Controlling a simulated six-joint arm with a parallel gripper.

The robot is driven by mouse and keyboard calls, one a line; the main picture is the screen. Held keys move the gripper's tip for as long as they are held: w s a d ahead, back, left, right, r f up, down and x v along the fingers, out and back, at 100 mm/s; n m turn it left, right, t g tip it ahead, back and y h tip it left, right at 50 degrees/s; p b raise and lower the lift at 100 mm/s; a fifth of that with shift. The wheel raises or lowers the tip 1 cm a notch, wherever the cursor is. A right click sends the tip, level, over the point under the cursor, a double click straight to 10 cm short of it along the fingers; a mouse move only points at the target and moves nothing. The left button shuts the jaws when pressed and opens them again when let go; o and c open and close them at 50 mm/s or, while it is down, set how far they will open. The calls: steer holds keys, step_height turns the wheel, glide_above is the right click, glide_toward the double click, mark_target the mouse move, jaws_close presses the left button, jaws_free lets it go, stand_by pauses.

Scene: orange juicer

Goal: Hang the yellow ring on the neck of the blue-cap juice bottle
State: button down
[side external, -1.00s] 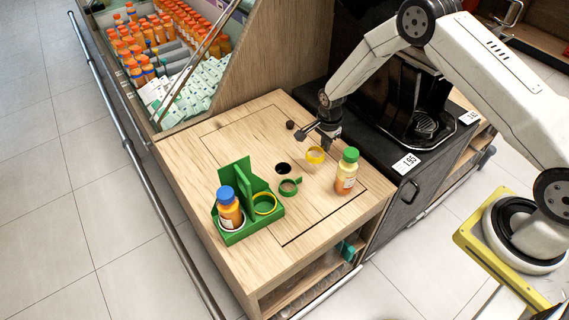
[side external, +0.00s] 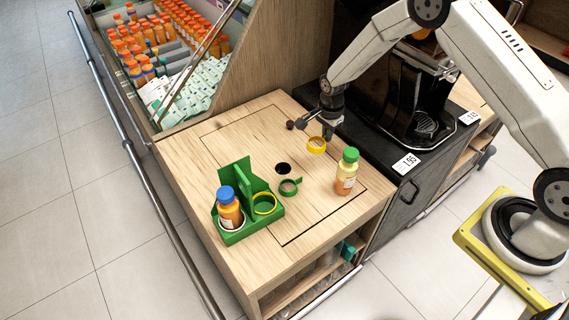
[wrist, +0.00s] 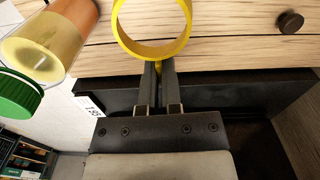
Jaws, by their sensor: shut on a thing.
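My gripper (side external: 328,131) is shut on the yellow ring (side external: 316,145) near the back edge of the wooden counter. In the wrist view the fingertips (wrist: 158,68) pinch the ring's small tab, and the yellow ring (wrist: 152,52) extends beyond them. The ring appears held above the counter. The blue-cap juice bottle (side external: 229,210) stands upright in the left pocket of the green caddy (side external: 236,237), far to the lower left of my gripper. Its neck is mostly hidden under the blue cap.
A green-cap bottle (side external: 346,172) stands right of the ring. A green ring (side external: 288,188) lies beside a dark hole (side external: 283,168) in the counter (side external: 235,139). Another yellow ring (side external: 264,203) is in the caddy. A dark knob (side external: 290,125) sits near the counter's back.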

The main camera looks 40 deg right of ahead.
steer(key=shift+r, duration=0.15)
step_height(320, 180, up, 16)
steer(key=a+n, duration=0.9)
steer(key=n, duration=0.1)
steer(key=s+a+n, duration=0.1)
steer(key=a+n, duration=0.9)
steer(key=n, duration=0.1)
steer(key=s+a+n, duration=0.1)
steer(key=a+n, duration=0.9)
steer(key=n, duration=0.1)
steer(key=shift+a+r, duration=0.2)
steer(key=s+a+n, duration=0.4)
steer(key=a+n, duration=0.5)
steer(key=n, duration=0.1)
step_height(320, 180, down, 5)
steer(key=shift+d+f, duration=0.1)
steer(key=shift+d, duration=0.05)
